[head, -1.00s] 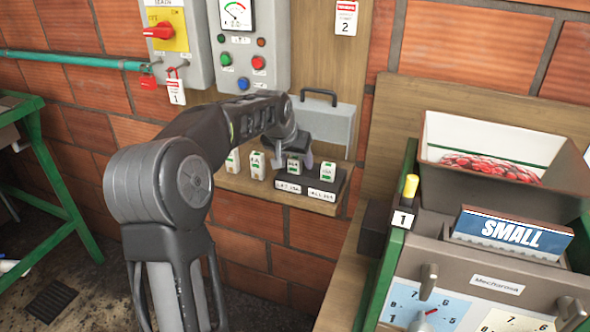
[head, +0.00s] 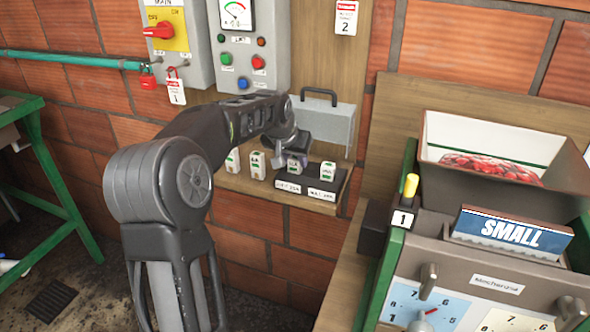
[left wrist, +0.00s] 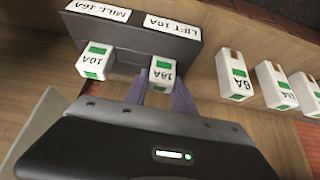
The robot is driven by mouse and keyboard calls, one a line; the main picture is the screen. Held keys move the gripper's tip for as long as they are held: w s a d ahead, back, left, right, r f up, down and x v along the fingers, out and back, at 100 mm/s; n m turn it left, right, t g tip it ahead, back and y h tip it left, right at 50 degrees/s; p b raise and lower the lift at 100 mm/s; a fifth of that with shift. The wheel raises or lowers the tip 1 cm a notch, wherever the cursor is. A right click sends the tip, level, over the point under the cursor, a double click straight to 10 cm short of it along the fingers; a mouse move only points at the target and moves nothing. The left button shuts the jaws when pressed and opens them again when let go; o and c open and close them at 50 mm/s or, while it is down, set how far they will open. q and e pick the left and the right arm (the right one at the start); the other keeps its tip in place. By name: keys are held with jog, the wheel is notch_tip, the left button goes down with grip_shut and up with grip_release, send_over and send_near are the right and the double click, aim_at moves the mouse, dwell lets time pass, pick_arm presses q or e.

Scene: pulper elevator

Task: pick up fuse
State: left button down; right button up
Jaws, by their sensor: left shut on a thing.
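A white fuse with a green band (left wrist: 163,72), which seems to read 16A, stands in the black holder at the LIFT 10A label; it also shows in the head view (head: 294,167). My left gripper (left wrist: 160,91) is shut on this fuse, one finger on each side; in the head view the gripper (head: 297,156) partly covers the fuse's top. A second fuse marked 10A (left wrist: 95,61) sits beside it, at the MILL 16A label, untouched. The black holder (left wrist: 140,40) rests on the wooden shelf. My right gripper is not in view.
Several loose fuses, one marked 6A (left wrist: 235,76), stand on the shelf beside the holder. A grey box with a handle (head: 325,125) stands behind it, under the control panel (head: 248,50). A machine with a hopper (head: 500,160) stands at the right.

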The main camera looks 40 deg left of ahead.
aim_at(294, 158)
pick_arm(q)
jog(key=shift+r, duration=0.15)
jog(key=shift+r, duration=0.5)
jog(key=r, duration=0.2)
jog(key=r+b, duration=0.1)
jog(key=r, duration=0.2)
jog(key=shift+s+r, duration=0.2)
jog(key=shift+r, duration=0.15)
jog(key=s+d+b, duration=0.2)
jog(key=s+b, duration=0.1)
jog(key=s, duration=0.5)
jog(key=s+d+b, duration=0.2)
jog(key=s+d, duration=0.1)
jog(key=s, duration=0.5)
jog(key=shift+s+d+b, duration=0.25)
jog(key=shift+s+b, duration=0.15)
